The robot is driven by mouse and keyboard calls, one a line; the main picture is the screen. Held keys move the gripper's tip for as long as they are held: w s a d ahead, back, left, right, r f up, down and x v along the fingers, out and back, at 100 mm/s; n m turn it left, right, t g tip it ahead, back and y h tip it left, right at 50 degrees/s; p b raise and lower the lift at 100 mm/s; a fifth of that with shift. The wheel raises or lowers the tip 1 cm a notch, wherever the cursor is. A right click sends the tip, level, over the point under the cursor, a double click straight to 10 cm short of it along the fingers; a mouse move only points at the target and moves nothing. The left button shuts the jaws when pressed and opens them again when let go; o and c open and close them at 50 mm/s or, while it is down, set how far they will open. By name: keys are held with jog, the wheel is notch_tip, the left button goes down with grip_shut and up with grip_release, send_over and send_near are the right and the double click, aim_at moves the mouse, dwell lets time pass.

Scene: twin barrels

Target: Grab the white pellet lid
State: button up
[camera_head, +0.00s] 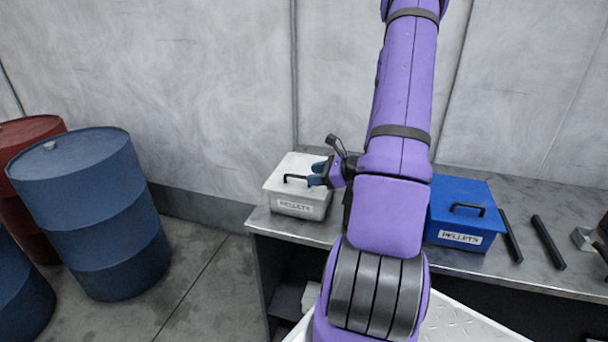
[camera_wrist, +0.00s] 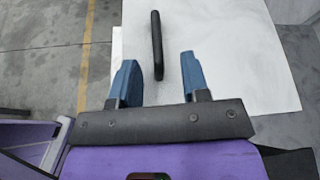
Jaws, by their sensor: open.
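The white pellet lid (camera_head: 318,163) tops a white box labelled PELLETS (camera_head: 300,207) at the left end of the grey bench. It has a black bar handle (camera_head: 297,178). My gripper (camera_head: 318,175) is over the right part of the lid, beside the handle. In the wrist view, my gripper (camera_wrist: 160,78) is open, with two blue fingers apart. The handle (camera_wrist: 157,45) lies just beyond and between the fingertips, above the white lid (camera_wrist: 215,45). I cannot tell how high the fingers are above the lid.
A blue PELLETS box (camera_head: 462,215) with a black handle stands on the bench (camera_head: 545,195), right of my arm. Two black bars (camera_head: 548,243) lie beside it. Blue barrels (camera_head: 95,215) and a red barrel (camera_head: 28,135) stand on the floor at left.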

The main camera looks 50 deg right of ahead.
aim_at(301, 176)
jog(key=x, duration=0.5)
jog(key=shift+a+r, duration=0.2)
grip_shut()
